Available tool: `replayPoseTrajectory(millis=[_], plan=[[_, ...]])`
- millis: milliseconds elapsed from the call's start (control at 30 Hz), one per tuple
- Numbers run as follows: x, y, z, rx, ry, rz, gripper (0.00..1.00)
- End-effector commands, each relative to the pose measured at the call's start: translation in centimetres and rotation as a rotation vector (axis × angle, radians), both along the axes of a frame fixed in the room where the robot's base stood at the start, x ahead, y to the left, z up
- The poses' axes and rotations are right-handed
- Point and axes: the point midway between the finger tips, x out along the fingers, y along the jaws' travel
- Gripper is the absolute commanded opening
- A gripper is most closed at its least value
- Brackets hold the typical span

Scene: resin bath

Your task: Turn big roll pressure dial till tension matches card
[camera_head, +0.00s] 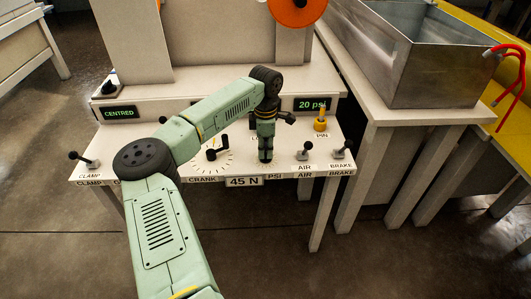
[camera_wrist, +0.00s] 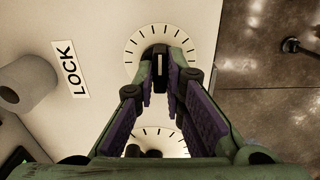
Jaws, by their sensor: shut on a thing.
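My gripper (camera_head: 266,155) points down over the panel, above the front label PSI. In the wrist view my gripper (camera_wrist: 160,72) is shut on a small black knob (camera_wrist: 160,65) with a white pointer line, at the middle of a round white dial face (camera_wrist: 137,48) with black ticks. My fingers hide part of the knob and face; in the head view my gripper mostly hides this dial. A green-lit display (camera_head: 311,104) behind it reads 20 psi. A white card (camera_head: 243,182) on the panel's front edge reads 45 N. I see no tension reading.
Left of my gripper is a black crank (camera_head: 217,152) on a ticked face. Right are a yellow pin (camera_head: 320,122), an AIR lever (camera_head: 304,153) and a BRAKE lever (camera_head: 341,148). A CLAMP lever (camera_head: 81,159) stands far left. A metal bath (camera_head: 425,75) is at right.

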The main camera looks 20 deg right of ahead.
Motion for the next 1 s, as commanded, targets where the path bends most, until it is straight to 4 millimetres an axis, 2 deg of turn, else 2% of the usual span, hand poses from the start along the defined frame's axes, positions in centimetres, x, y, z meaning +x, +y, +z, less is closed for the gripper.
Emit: replayPoseTrajectory(millis=[600,1000], plan=[[0.00,-0.03,0.00,0.000,-0.001,-0.546,0.00],[-0.02,-0.06,0.03,-0.001,0.000,-0.727,0.00]])
